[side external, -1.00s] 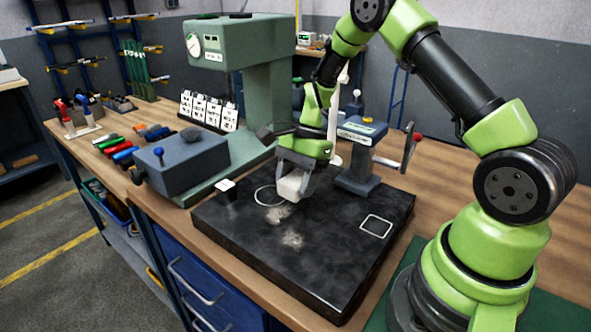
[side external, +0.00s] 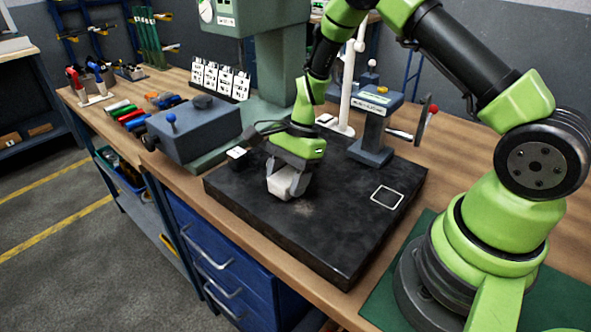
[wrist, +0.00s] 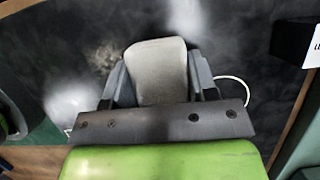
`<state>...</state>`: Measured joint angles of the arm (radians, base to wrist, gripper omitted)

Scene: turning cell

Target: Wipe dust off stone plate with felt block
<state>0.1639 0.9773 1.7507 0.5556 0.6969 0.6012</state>
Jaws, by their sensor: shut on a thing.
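The black stone plate (side external: 345,235) lies on the bench in front of my arm. My gripper (side external: 290,183) is shut on the pale felt block (side external: 281,186), at the plate's left-middle part. The block is at or very near the surface; contact cannot be told. A faint tan dust patch (side external: 304,208) shows just right of and in front of the block. In the wrist view, the felt block (wrist: 157,72) sits between the fingers, with mottled tan dust (wrist: 101,58) to its left. A white ring outline (wrist: 240,86) is partly hidden by my gripper.
A white-topped dark block (side external: 237,156) stands at the plate's left corner. A white square outline (side external: 387,197) marks the right side. A blue-grey stand (side external: 372,135) borders the back edge, and a grey box (side external: 193,130) sits left. The plate's front is clear.

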